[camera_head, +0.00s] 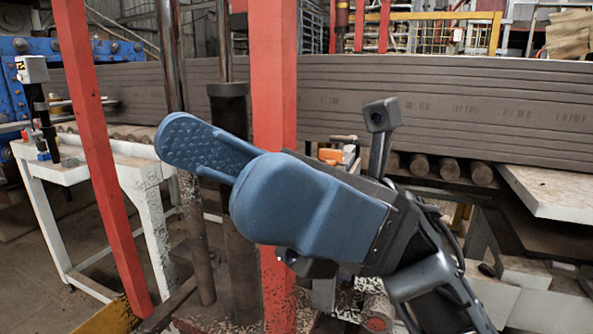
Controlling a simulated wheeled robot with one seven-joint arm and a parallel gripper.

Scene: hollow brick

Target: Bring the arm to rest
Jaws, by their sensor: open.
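My gripper (202,150) with blue fingers is raised in the middle of the view and points to the upper left. One finger shows its dotted inner pad, and the nearer blue finger body covers part of the other. It is open, and I see nothing held in it. My dark arm reaches it from the lower right. The fingers appear in front of the red posts, but the exact gap to them cannot be told.
A red post (272,80) stands behind my gripper, and another red post (92,150) leans at left. A white table (75,172) with small items stands at left. A long stack of grey boards (450,110) crosses behind. A pale slab (555,190) juts in at right.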

